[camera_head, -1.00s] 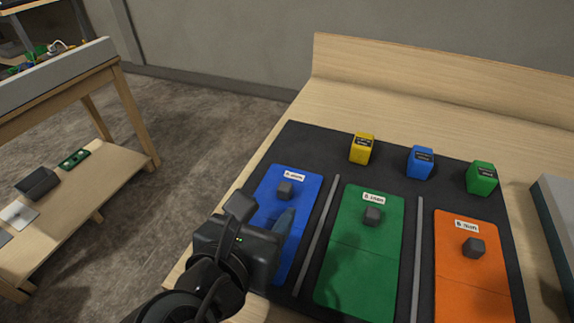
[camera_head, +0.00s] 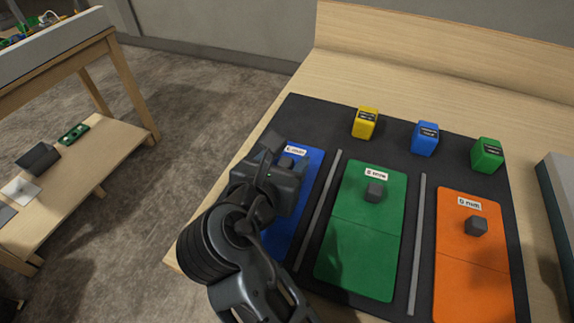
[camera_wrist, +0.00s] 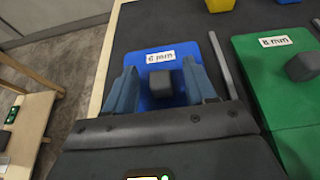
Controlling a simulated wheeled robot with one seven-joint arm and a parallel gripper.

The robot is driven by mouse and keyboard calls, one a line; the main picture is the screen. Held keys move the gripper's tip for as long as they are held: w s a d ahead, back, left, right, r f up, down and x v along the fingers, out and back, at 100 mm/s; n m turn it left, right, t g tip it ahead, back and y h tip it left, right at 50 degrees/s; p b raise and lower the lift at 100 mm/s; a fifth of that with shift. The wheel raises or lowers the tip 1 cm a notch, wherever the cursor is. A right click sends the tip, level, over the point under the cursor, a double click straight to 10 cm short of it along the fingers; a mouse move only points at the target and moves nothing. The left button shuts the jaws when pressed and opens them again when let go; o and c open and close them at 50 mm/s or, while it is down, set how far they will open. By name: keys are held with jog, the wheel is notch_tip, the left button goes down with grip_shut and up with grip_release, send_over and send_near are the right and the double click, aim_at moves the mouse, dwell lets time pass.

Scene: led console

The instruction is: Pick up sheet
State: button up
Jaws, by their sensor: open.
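The blue sheet (camera_head: 310,170) lies on the black mat at the left, with a dark cube-shaped knob and a white label near its far end. My gripper (camera_head: 278,150) is over this sheet and hides much of it in the head view. In the wrist view, the open fingers (camera_wrist: 162,88) stand on either side of the dark knob (camera_wrist: 160,84), apart from it. The green sheet (camera_head: 361,240) lies in the middle and the orange sheet (camera_head: 468,245) at the right, each with its own knob and label.
Grey divider strips (camera_head: 417,240) separate the sheets. Yellow (camera_head: 365,123), blue (camera_head: 425,138) and green (camera_head: 487,155) blocks stand behind them on the black mat (camera_head: 325,122). A grey box (camera_head: 559,205) is at the right edge. A wooden shelf unit (camera_head: 85,150) stands at the left.

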grip_shut()
dwell(0.4)
jog(key=shift+r, duration=0.1)
